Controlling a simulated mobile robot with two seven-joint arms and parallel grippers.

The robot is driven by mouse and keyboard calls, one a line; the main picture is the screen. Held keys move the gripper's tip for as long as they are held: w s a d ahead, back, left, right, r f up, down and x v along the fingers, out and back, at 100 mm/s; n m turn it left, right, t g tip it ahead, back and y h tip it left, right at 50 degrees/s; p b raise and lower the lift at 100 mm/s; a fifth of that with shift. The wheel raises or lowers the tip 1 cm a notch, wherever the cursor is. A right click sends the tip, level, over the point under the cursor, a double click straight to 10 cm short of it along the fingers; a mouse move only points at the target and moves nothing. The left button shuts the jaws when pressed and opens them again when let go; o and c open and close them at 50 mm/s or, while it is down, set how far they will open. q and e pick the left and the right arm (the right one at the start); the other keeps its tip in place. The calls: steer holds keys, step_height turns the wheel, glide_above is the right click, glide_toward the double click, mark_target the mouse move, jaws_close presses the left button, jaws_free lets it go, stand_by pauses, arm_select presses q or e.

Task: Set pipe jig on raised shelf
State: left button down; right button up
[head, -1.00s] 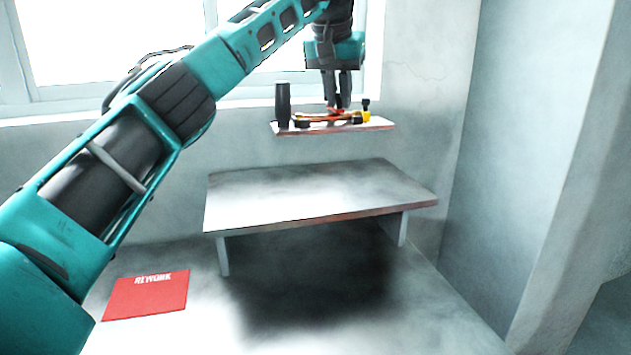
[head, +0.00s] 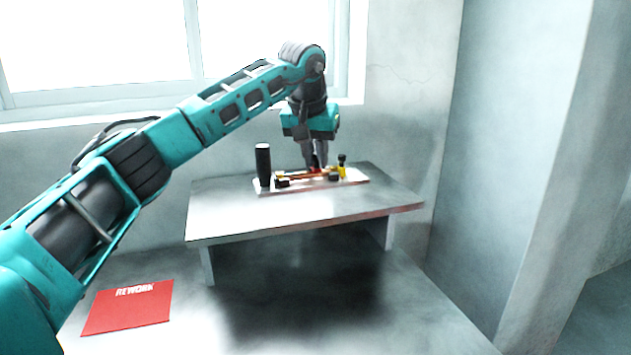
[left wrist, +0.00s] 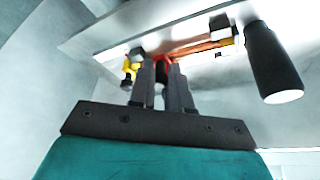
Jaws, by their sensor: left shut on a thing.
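The pipe jig (head: 354,178) is a pale flat board with a tall black cylinder at its left end, an orange-red pipe across black blocks, and a yellow and black fitting at its right. My left gripper (head: 317,167) points down and is shut on the jig near its middle. The jig appears level over the back half of the raised shelf (head: 230,215); I cannot tell whether it touches. In the left wrist view the fingers (left wrist: 162,82) meet at a red part of the jig (left wrist: 100,42). My right gripper is out of view.
A red mat marked REWORK (head: 128,308) lies on the lower table left of the shelf. The front of the shelf top is clear. A wall with a window stands behind, and a grey pillar (head: 520,150) stands to the right.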

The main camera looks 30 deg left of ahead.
mark_target(316, 183)
arm_select(q)
steer(key=shift+f, duration=2.65)
steer(key=shift+f, duration=0.1)
steer(key=c, duration=1.1)
jaws_free()
steer(key=shift+f, duration=0.15)
steer(key=v, duration=1.2)
